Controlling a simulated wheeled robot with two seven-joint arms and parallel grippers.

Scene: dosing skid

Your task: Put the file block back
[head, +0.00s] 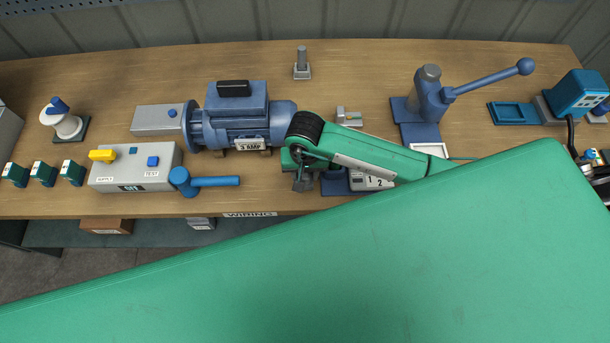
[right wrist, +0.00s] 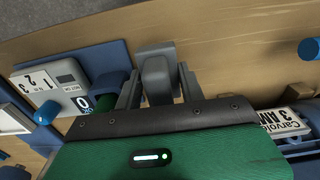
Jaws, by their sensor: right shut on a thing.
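My right gripper (head: 303,183) is over the front part of the bench, between the motor and the numbered box. In the right wrist view its fingers (right wrist: 158,88) are closed on a grey block (right wrist: 156,76), which looks to be the file block. The block's lower part is hidden by the gripper body, and I cannot tell whether it touches the bench. In the head view the gripper and arm hide most of it. My left gripper is not in view.
The blue motor (head: 240,110) is just left of my right gripper. A grey numbered box (head: 372,182) is right of it, on a blue base (head: 335,185). A blue lever press (head: 428,100) stands farther right. A large green surface hides the front right of the bench.

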